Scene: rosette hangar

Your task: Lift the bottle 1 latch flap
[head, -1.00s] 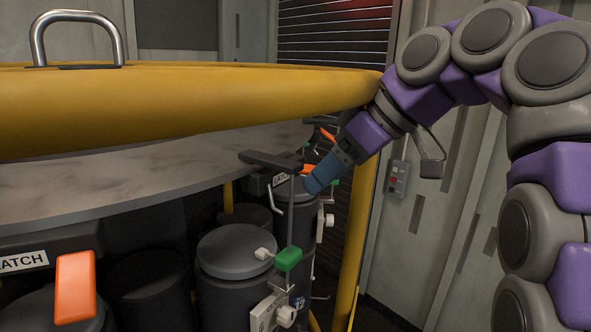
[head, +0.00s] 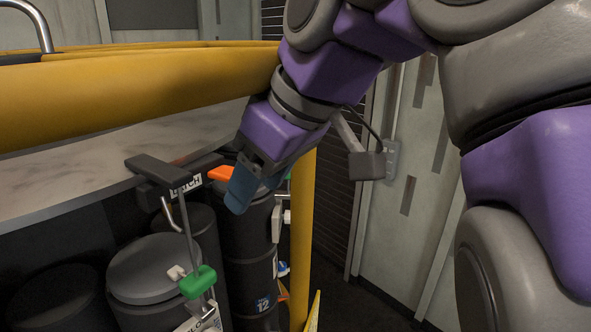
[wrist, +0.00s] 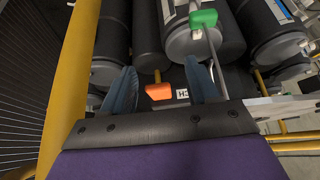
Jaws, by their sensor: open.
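An orange latch flap (head: 222,174) shows beside a LATCH label (head: 187,186) under the grey tabletop's edge. I cannot read which bottle number it belongs to. My gripper (head: 254,194) has blue fingers pointing down, just right of the flap in the head view. In the wrist view the orange flap (wrist: 159,91) appears between the spread, empty fingers of my gripper (wrist: 158,78). Contact between fingers and flap cannot be told. The dark bottle (head: 248,240) below, with a label reading 12, is partly hidden by my gripper.
A yellow rail (head: 140,95) runs above the tabletop (head: 80,168), and a yellow post (head: 301,235) stands right of my gripper. A green-handled lever (head: 198,282) hangs before another bottle (head: 152,268). Open floor (head: 370,300) lies to the right.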

